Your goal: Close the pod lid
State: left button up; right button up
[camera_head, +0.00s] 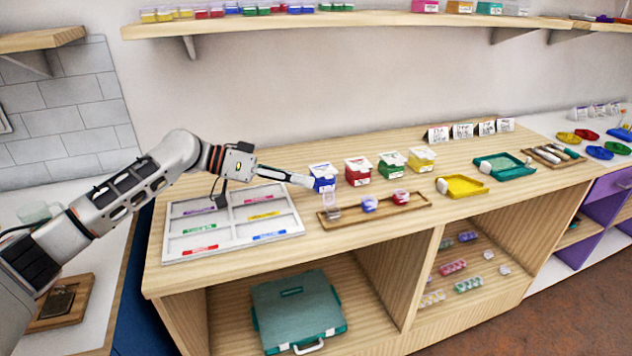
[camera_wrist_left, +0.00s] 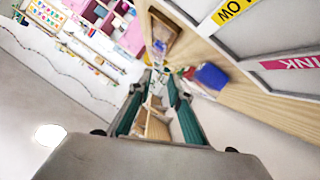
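A clear pod (camera_head: 333,211) stands at the left end of the small wooden tray (camera_head: 412,207), with its clear lid (camera_head: 329,197) apparently raised. Next to it on the tray are a blue-filled pod (camera_head: 369,203) and a red-filled pod (camera_head: 400,197). My left gripper (camera_head: 308,181) is above the counter, left of and a little above the clear pod, by the blue bin. In the left wrist view my left gripper (camera_wrist_left: 160,76) shows a gap between its teal-padded fingers, with nothing held. The clear pod is hard to make out there. My right gripper is out of view.
A blue bin (camera_head: 323,178) stands right by the left fingertips, with red (camera_head: 358,171), green (camera_head: 392,165) and yellow (camera_head: 422,158) bins beyond. A white sorting board (camera_head: 170,238) lies left of the tray. A yellow tray (camera_head: 462,186) lies to the right.

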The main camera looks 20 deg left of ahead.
aim_at(329, 195)
pick_arm(q)
jog(key=x, duration=0.4)
jog(key=shift+w, duration=0.1)
grip_shut()
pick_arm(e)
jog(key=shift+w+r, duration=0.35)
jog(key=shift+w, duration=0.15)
pick_arm(q)
jog(key=shift+d, duration=0.1)
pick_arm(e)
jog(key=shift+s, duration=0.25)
pick_arm(q)
jog(key=shift+s+d+r+m+t+y+p, duration=0.25)
jog(key=shift+s+m+t+y+p, duration=0.15)
jog(key=shift+m, duration=0.3)
jog(key=shift+s+d+r+m+t+y+p, duration=0.1)
jog(key=shift+s+d+m+t+y+p, duration=0.15)
jog(key=shift+m, duration=0.25)
jog(key=shift+s+d+m+t+y+p, duration=0.1)
jog(key=shift+s+m+t+p, duration=0.05)
jog(key=shift+s+m+t, duration=0.3)
jog(key=shift+s+d+m+t+y, duration=0.2)
jog(key=shift+s+m+t+y, duration=0.1)
jog(key=shift+m, duration=0.35)
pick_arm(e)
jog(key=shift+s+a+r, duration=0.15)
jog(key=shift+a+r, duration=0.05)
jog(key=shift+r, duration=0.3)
